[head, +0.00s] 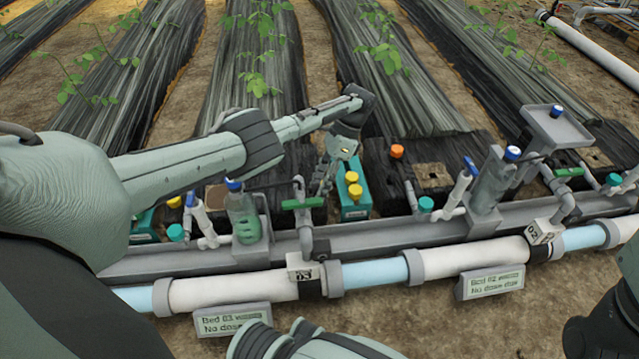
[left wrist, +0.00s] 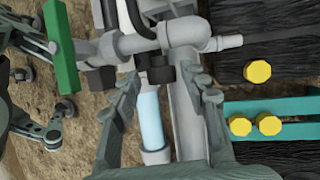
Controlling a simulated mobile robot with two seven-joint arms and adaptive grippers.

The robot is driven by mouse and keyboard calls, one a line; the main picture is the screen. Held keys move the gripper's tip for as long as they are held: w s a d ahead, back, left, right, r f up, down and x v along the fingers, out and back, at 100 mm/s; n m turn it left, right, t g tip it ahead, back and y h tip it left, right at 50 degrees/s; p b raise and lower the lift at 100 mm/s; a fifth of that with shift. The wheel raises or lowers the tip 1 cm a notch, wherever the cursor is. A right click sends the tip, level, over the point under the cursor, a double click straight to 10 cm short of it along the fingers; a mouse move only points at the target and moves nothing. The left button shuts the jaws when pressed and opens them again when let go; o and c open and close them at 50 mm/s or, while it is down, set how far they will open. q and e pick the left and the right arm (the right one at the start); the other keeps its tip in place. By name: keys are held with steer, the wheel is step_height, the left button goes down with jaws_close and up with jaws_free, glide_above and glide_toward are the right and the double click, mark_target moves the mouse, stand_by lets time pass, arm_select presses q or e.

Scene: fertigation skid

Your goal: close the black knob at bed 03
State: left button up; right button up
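My left gripper (head: 325,178) hangs over the bed 03 part of the skid, beside a green-handled valve (head: 300,203). In the left wrist view its two fingers (left wrist: 163,88) are spread apart with nothing gripped between them. A small black knob-like part (left wrist: 160,68) sits on the grey pipework near the fingertips; I cannot tell for sure that it is the black knob. No such knob is clearly made out in the head view. The Bed 03 sign (head: 232,320) stands in front of the pipe.
A teal block with yellow caps (head: 353,213) is right of the gripper. A bottle with green liquid (head: 243,218) stands to its left. Bed 02 fittings (head: 490,180) stand farther right.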

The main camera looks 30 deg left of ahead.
arm_select(q)
steer(key=shift+a, duration=0.1)
steer(key=v, duration=1.2)
stand_by(0.4)
